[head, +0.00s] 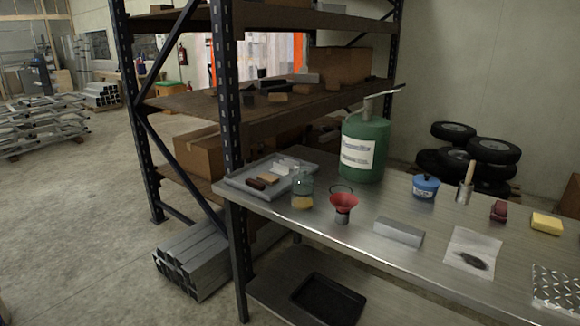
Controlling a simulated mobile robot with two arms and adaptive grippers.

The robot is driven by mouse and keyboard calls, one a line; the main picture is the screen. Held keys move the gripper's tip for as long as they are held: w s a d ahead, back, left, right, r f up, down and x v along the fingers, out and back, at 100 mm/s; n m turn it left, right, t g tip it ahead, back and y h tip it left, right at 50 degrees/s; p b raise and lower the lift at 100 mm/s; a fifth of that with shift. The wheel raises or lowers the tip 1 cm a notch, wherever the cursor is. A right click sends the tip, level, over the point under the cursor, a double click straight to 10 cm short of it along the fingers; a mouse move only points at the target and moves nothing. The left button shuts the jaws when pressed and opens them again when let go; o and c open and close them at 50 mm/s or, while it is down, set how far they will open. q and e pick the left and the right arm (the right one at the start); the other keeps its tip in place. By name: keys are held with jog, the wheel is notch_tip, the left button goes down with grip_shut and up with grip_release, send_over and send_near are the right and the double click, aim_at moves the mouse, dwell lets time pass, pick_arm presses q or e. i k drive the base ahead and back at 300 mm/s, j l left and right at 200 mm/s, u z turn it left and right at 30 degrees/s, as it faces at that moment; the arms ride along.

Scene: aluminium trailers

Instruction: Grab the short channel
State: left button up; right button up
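A short grey metal piece (398,232), which looks like the short channel, lies on the metal workbench (385,262) near its front edge. It lies slightly aslant, with its length running left to right. Nothing covers it, and there is bare bench around it. Neither of my grippers is in the head view.
A green canister (364,147) stands behind. Dark shelving (224,90) rises at the bench's left.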

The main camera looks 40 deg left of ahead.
aim_at(289, 164)
jog(key=i+j+u, duration=0.4)
jog(key=i+j, duration=0.3)
jog(key=j, duration=0.1)
